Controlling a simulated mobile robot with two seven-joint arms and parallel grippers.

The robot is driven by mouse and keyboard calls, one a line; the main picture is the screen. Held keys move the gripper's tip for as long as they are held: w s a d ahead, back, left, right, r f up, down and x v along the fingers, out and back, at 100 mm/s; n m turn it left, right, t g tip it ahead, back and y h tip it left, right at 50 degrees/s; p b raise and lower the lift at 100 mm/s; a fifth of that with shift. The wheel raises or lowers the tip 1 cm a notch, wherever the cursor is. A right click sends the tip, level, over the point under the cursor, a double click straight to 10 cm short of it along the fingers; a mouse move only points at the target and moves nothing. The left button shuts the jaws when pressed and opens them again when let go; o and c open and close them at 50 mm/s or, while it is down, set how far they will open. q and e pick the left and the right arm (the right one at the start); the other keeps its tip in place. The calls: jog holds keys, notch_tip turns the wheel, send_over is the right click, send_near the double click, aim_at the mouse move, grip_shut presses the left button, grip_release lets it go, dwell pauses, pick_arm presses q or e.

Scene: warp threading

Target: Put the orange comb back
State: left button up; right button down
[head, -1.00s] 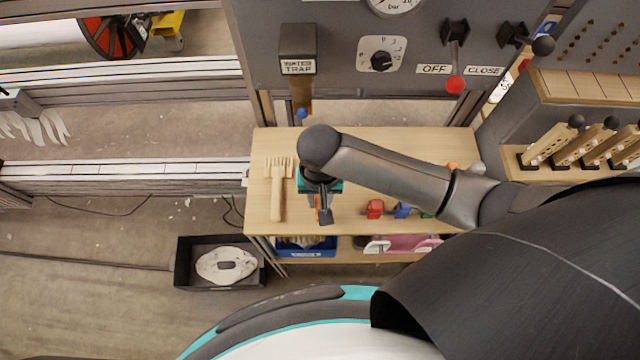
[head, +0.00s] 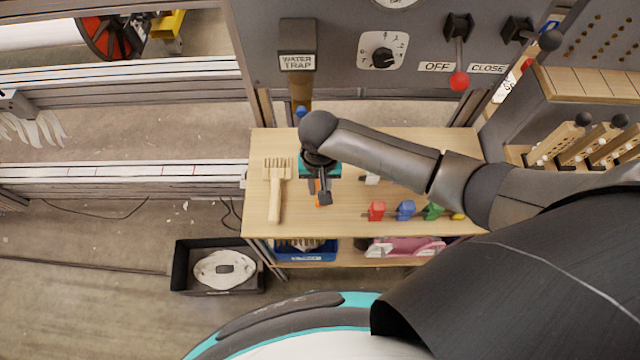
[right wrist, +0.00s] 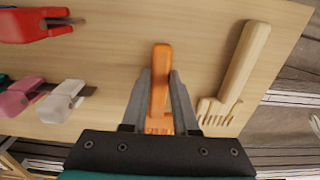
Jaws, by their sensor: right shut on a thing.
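The orange comb (right wrist: 160,78) is between the fingers of my right gripper (right wrist: 160,92) in the right wrist view. Its handle points away from the palm and its teeth lie close to the palm. The fingers are shut on it. In the head view my right gripper (head: 322,198) is over the left part of the wooden table top, and only a sliver of orange shows beside it. I cannot tell whether the comb touches the table. My left gripper is not in view.
A pale wooden comb (head: 276,190) lies left of my right gripper. Red (head: 376,210), blue (head: 405,209) and green (head: 432,211) small tools lie to the right on the table top (head: 345,222). A blue bin (head: 306,257) sits on the shelf below. A black tray (head: 185,270) is on the floor.

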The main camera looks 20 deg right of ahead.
jog(key=c, duration=0.7)
grip_release()
jog(key=shift+f, duration=0.1)
notch_tip(320, 180, up, 12)
jog(key=p, duration=0.3)
jog(key=shift+s+r+p, duration=0.1)
jog(key=shift+r+p, duration=0.1)
jog(key=shift+p, duration=0.2)
